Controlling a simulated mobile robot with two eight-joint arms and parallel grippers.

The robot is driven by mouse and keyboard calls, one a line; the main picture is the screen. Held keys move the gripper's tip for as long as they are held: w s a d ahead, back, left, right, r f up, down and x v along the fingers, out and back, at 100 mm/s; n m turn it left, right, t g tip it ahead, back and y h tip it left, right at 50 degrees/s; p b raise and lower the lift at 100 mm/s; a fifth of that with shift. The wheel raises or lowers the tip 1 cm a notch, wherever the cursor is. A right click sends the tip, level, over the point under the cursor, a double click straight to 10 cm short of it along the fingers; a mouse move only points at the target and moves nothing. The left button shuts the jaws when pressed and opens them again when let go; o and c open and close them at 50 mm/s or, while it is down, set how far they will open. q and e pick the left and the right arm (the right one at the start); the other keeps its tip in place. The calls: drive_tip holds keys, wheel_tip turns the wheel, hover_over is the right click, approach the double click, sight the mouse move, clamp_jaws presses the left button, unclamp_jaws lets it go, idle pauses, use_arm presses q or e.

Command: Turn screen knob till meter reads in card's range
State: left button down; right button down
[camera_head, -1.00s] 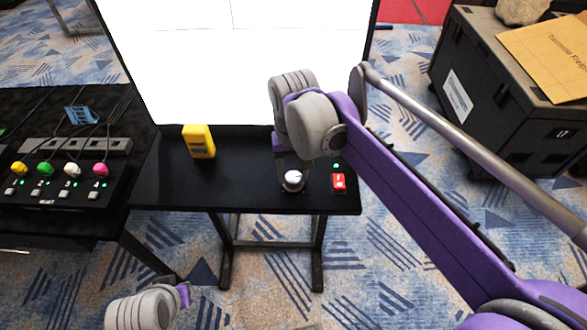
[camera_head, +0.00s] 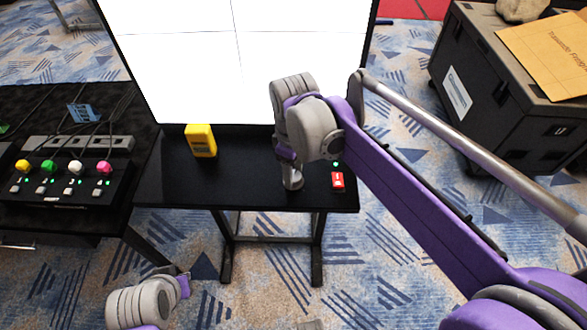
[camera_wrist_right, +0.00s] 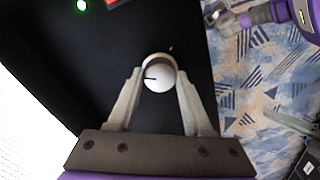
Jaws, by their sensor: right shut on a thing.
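The white knob (camera_wrist_right: 158,72) with a dark pointer line stands on the black table. In the right wrist view, my right gripper (camera_wrist_right: 159,78) has a finger on each side of it and is shut on it. In the head view, the right gripper (camera_head: 292,181) comes down at the table's front right and mostly hides the knob. A yellow handheld meter (camera_head: 201,141) stands left of it; its reading is too small to make out. The screen (camera_head: 185,65) is nearly all white with thin lines. I cannot make out a range card. My left gripper is low at the left, its fingers unclear.
A red block (camera_head: 338,181) with a white mark sits right of the knob, by a green light (camera_wrist_right: 82,5). A control box with coloured knobs (camera_head: 62,185) is on the left table. A black case (camera_head: 510,100) stands at right.

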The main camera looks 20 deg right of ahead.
drive_tip(key=n, duration=0.5)
drive_tip(key=shift+n, duration=0.3)
drive_tip(key=n+p, duration=0.1)
drive_tip(key=n, duration=0.9)
drive_tip(key=shift+n, duration=2.6)
drive_tip(key=shift+c, duration=1.6)
unclamp_jaws()
